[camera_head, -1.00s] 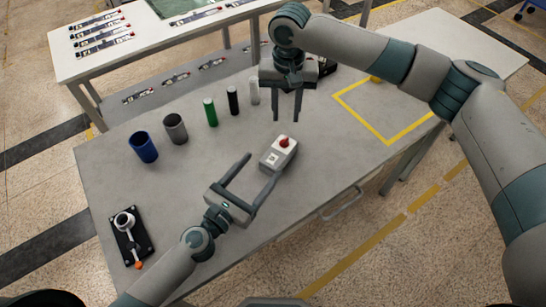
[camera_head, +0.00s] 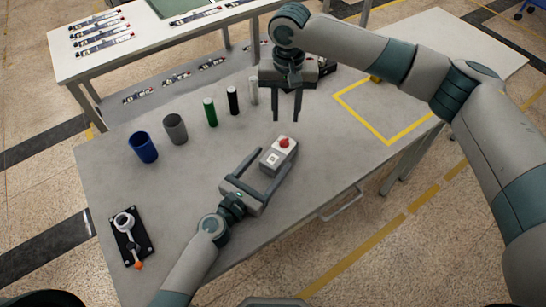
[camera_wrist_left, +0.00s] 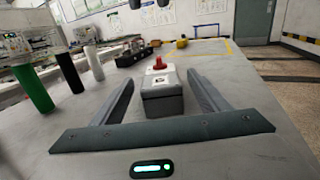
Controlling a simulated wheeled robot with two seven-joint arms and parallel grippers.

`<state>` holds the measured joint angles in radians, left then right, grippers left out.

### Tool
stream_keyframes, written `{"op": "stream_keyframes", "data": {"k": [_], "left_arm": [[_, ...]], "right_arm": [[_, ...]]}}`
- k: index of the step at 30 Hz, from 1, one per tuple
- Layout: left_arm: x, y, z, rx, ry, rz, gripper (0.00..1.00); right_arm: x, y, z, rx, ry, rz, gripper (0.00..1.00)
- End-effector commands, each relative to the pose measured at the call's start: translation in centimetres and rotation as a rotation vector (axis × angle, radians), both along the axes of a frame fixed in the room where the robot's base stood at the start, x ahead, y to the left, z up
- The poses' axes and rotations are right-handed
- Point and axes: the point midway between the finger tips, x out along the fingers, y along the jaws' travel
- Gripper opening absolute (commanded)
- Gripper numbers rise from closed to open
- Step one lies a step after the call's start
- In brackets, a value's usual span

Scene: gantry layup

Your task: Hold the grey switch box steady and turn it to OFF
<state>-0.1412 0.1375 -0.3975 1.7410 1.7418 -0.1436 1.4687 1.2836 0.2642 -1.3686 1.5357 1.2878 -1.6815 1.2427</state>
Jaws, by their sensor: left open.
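The grey switch box (camera_head: 278,158) sits on the grey table, with a red knob (camera_head: 284,142) on its white top. It also shows in the left wrist view (camera_wrist_left: 162,98), between the fingers, with the red knob (camera_wrist_left: 160,63) at its far end. My left gripper (camera_head: 266,163) is open, low over the table, its two fingers on either side of the box with visible gaps. My right gripper (camera_head: 287,118) is open and empty, fingers pointing down, above the table beyond the box. The knob's setting is too small to read.
A blue cup (camera_head: 143,147), a grey cup (camera_head: 175,129) and a green cylinder (camera_head: 210,112) stand left of the box, with black and white cylinders beyond. A black lever device (camera_head: 130,236) lies at the front left.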

Motion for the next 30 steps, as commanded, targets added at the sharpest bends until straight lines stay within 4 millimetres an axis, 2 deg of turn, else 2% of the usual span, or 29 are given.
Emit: {"op": "stream_keyframes", "data": {"k": [7,18,24,25,26,30], "left_arm": [[1.7,-1.1,0.0,-0.001,0.001,-0.001,0.69],[2.0,-1.2,0.0,-0.001,0.001,0.000,0.69],[1.9,-1.2,0.0,-0.001,0.001,0.000,0.21],[1.9,-1.2,0.0,-0.001,0.001,0.000,0.17],[1.9,-1.2,0.0,-0.001,0.001,0.000,0.17],[1.9,-1.2,0.0,-0.001,0.001,0.000,0.17]], "right_arm": [[0.0,0.0,0.0,0.000,0.000,0.000,0.31],[0.0,0.0,0.0,0.000,0.000,0.000,0.31],[0.0,0.0,0.0,0.000,0.000,0.000,0.31],[0.0,0.0,0.0,0.000,0.000,0.000,0.31],[0.0,0.0,0.0,0.000,0.000,0.000,0.27],[0.0,0.0,0.1,0.001,0.000,-0.015,0.27]]}}
